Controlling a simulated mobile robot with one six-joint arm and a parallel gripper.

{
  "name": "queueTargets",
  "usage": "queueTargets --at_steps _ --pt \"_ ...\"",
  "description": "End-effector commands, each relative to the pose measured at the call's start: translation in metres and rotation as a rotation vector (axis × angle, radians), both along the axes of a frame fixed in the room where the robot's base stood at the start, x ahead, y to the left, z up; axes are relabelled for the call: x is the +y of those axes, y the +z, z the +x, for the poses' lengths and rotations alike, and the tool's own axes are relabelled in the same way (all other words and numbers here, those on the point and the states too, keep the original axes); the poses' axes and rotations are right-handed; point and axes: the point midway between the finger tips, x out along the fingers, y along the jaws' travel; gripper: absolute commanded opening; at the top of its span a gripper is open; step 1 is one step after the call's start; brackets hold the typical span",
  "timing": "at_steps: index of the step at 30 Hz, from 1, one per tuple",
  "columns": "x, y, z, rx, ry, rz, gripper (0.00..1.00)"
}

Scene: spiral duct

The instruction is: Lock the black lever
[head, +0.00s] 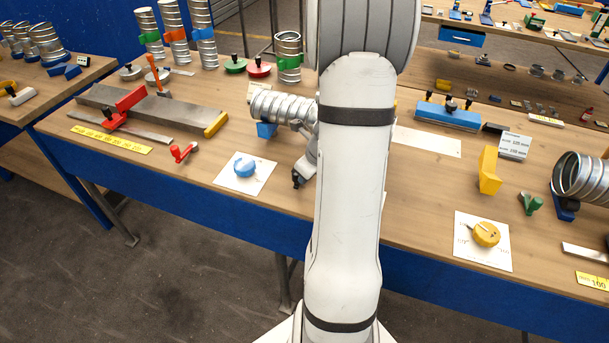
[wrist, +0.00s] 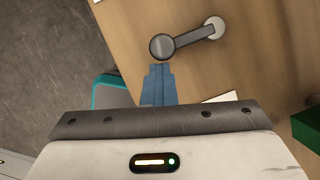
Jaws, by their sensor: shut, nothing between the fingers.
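The black lever (wrist: 185,40) shows in the wrist view as a dark grey arm on the wood surface. Its round knob (wrist: 161,46) is at the left end, and a pale round pivot (wrist: 215,27) is at the right end. My gripper (wrist: 160,66) is shut and empty, with its blue fingertips just below the knob in the picture. I cannot tell whether the tips touch it. In the head view my arm covers much of the middle of the bench, and I cannot make out the lever with certainty there.
A blue dial (head: 245,168) on a white card and a ribbed metal duct (head: 284,107) are left of my arm. A yellow dial (head: 486,234) and a yellow block (head: 489,171) are to its right. A green block (wrist: 307,126) is at the wrist view's right edge.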

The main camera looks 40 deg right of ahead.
Motion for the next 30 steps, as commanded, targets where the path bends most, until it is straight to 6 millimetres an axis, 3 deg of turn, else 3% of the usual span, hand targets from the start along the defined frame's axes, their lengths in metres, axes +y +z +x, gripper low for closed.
queueTargets --at_steps 14,30 --pt "-0.006 0.010 -0.002 -0.004 -0.008 -0.003 0.00" --pt "-0.011 0.081 -0.020 -0.004 0.000 -0.002 0.00"
